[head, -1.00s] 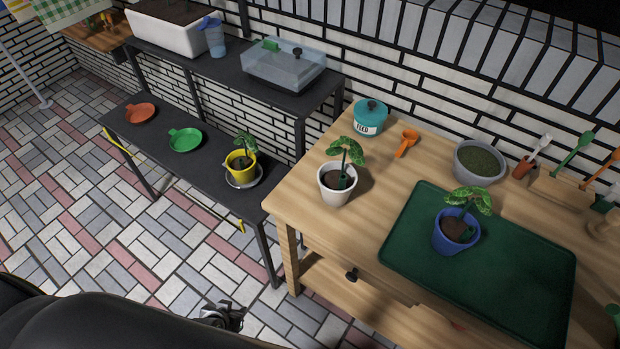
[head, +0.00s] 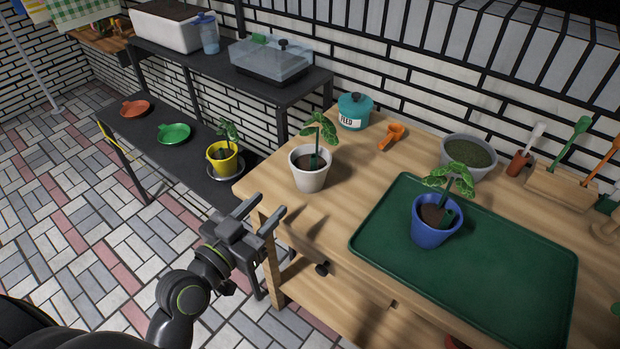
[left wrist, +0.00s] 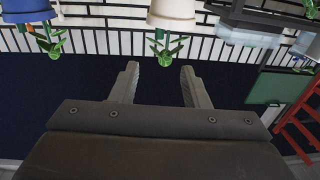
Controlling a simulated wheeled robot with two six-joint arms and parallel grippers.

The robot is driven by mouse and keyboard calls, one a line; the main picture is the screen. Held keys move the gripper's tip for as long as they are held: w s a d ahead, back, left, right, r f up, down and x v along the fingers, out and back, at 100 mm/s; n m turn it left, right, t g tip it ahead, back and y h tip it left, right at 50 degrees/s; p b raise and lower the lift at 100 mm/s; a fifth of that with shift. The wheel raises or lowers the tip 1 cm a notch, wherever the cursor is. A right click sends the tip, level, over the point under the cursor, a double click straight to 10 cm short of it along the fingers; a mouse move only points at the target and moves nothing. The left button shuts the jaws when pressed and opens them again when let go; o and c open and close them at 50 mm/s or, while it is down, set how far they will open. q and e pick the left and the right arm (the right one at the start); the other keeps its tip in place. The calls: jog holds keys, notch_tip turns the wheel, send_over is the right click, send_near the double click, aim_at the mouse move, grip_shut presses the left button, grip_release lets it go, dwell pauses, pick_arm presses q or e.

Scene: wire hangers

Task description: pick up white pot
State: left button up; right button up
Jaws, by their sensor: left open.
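The white pot (head: 309,176) holds dark soil and a leafy green plant. It stands upright on the left end of the wooden table (head: 345,200). My left gripper (head: 263,212) is open and empty, in front of the table's left corner, short of the pot and apart from it. In the left wrist view the white pot (left wrist: 172,14) appears upside down at the top, above and beyond the gap between the open fingers (left wrist: 160,84). My right gripper is not in view.
A blue pot (head: 432,231) with a plant stands on the green tray (head: 385,235) to the right. A teal feed tin (head: 355,112) and an orange scoop (head: 391,136) are behind the white pot. A yellow pot (head: 222,160) stands on the dark shelf to the left.

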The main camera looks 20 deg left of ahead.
pick_arm(q)
jog(key=p, duration=0.3)
send_near(312, 161)
jog(key=x, duration=0.5)
jog(key=shift+r, duration=0.15)
jog(key=shift+w, duration=0.5)
jog(key=shift+f+p+x, duration=0.15)
jog(key=shift+p+x, duration=0.1)
jog(key=shift+x, duration=1.05)
jog(key=shift+f+p+x, duration=0.1)
jog(key=shift+p+x, duration=0.15)
jog(key=shift+x, duration=1.1)
jog(key=shift+s+d, duration=0.1)
grip_shut()
